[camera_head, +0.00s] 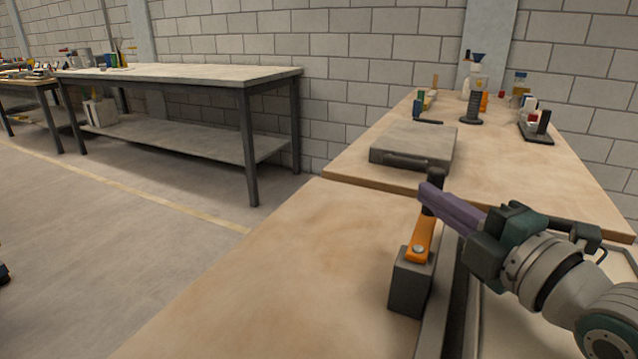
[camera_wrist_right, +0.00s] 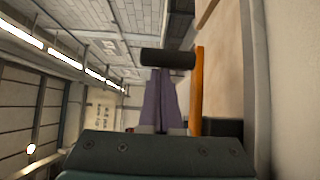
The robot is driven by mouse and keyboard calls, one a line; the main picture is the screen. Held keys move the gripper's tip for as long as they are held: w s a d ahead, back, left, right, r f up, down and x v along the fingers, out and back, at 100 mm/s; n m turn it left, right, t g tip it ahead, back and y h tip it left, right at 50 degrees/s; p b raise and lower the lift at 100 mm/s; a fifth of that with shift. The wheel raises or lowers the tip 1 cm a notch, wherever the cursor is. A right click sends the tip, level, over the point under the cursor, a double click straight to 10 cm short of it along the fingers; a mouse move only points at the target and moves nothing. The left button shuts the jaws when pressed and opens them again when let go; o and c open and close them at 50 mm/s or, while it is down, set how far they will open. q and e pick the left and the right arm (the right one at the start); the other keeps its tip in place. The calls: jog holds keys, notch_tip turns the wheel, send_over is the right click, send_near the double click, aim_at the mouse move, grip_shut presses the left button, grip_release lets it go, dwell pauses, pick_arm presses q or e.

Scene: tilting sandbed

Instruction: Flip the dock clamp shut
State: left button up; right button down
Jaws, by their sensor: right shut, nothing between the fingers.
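The dock clamp stands on the near wooden table, with a dark grey block (camera_head: 407,284) at its base. Its orange lever (camera_head: 422,242) rises from a pivot on the block and stands up, with a black knob (camera_head: 436,178) at its top. My right gripper (camera_head: 428,192) is shut and empty, its purple fingers reaching across at the lever's upper end. In the right wrist view the fingertips (camera_wrist_right: 162,72) are close to the black grip (camera_wrist_right: 168,58), beside the orange lever (camera_wrist_right: 197,90). I cannot tell whether they touch. My left gripper is not in view.
A dark rail (camera_head: 459,300) runs beside the clamp under my right arm. A flat grey case (camera_head: 415,143) lies on the far table, with a black stand (camera_head: 473,105) and small items behind it. The near tabletop (camera_head: 280,275) left of the clamp is clear.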

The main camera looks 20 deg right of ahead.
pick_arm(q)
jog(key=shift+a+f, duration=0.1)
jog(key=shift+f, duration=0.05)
pick_arm(e)
jog(key=shift+w, duration=0.85)
